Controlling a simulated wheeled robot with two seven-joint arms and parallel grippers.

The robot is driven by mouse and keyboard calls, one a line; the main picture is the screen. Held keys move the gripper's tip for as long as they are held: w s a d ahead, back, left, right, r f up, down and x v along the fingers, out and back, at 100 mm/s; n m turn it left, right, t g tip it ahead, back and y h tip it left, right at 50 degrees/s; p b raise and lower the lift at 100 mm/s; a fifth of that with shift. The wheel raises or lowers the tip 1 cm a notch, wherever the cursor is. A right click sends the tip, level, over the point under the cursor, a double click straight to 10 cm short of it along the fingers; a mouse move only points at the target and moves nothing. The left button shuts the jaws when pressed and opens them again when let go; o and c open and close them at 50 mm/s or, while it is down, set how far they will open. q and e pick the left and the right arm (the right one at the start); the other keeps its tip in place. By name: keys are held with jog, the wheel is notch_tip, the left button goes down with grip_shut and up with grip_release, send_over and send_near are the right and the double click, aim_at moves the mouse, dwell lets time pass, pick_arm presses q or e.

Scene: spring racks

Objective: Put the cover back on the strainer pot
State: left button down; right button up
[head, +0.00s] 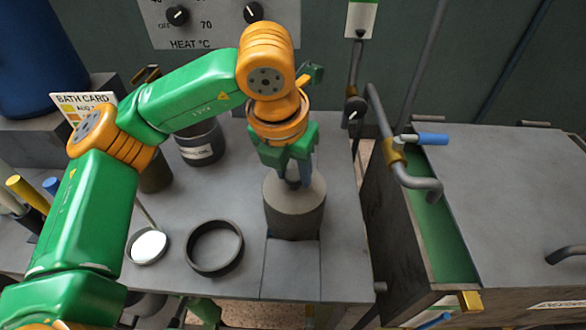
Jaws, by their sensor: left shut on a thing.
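The strainer pot (295,222) is a grey cylinder standing near the front edge of the bench. A flat, lighter grey disc, which looks like its cover (313,192), lies across its top. I see no clear gap between disc and rim, but cannot tell whether it is fully seated. My left gripper (293,181) points down over the middle of the disc and is shut on what looks like the cover's knob. The fingers hide most of the knob. My right gripper is not in view.
A dark open ring or shallow dish (193,248) and a small dish with white contents (149,246) lie left of the pot. A labelled dark pot (200,146) stands behind. A grey cabinet (510,205) with pipe handles stands right, across a gap.

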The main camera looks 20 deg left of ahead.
aim_at(288, 197)
pick_arm(q)
jog(key=shift+f, duration=0.15)
jog(key=shift+c, duration=1.9)
grip_release()
jog(key=v, duration=0.7)
